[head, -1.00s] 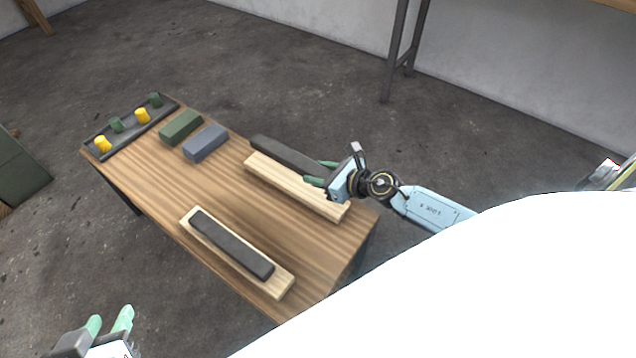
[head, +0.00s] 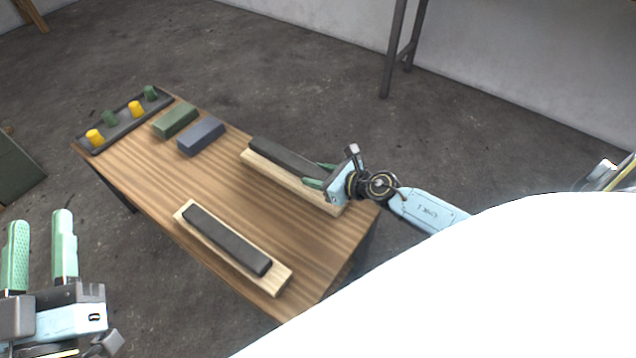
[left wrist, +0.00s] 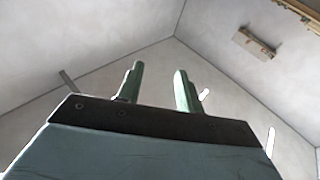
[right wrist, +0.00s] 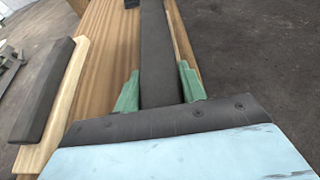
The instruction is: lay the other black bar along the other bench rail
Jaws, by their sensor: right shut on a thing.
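One black bar (head: 226,240) lies along the near pale wooden rail (head: 279,282). The other black bar (head: 285,156) is over the far rail (head: 270,176), running along it, with a pale strip of the rail showing on its near side. My right gripper (head: 322,174) is shut on this bar near its right end. In the right wrist view, the green fingers (right wrist: 157,92) stand on both sides of the held bar (right wrist: 160,50). I cannot tell whether the bar touches the rail. My left gripper (head: 40,250) is open and empty, left of the bench, fingers pointing up.
The wooden bench top (head: 200,185) is clear between the rails. A green block (head: 175,121) and a blue-grey block (head: 201,136) sit toward its far left. A dark tray (head: 122,128) with yellow and green pegs lies at the left end.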

